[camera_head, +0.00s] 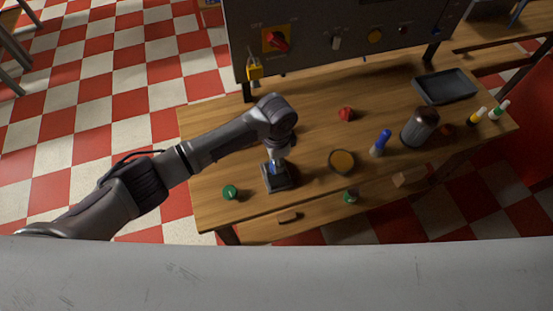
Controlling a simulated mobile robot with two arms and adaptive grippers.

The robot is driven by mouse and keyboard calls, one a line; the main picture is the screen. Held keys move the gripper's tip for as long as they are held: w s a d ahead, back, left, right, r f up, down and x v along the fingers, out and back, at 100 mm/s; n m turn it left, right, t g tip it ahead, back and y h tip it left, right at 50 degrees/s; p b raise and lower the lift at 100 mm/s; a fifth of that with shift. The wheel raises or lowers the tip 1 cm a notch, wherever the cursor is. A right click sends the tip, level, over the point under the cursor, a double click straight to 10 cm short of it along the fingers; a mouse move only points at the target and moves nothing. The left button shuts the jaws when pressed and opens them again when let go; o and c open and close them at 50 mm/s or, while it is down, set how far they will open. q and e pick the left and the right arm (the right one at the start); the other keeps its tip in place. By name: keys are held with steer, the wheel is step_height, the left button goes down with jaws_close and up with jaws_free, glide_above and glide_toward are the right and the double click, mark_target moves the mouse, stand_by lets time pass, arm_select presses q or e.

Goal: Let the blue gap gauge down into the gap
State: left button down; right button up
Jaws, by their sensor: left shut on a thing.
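My left gripper (277,163) points down over a small dark square block (281,186) near the table's front left. It is shut on the blue gap gauge (274,168), of which only a small blue patch shows between the fingers. The gauge is at or just above the block's top; I cannot tell whether its tip is inside a gap, because the gripper and wrist hide it. My right gripper is not in view.
On the wooden table (225,150), a green round thing (230,192) lies left of the block. A dark ring with an orange middle (342,161), a blue-topped piece (382,141), a dark jar (419,127) and a tray (445,87) stand right. A panel (340,45) rises behind.

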arm_select(q)
steer(key=shift+f+b, duration=0.5)
steer(key=shift+f, duration=0.7)
stand_by(0.3)
stand_by(0.5)
steer(key=c, duration=0.8)
jaws_free()
steer(key=shift+r, duration=0.2)
step_height(320, 180, up, 12)
steer(key=shift+f, duration=0.15)
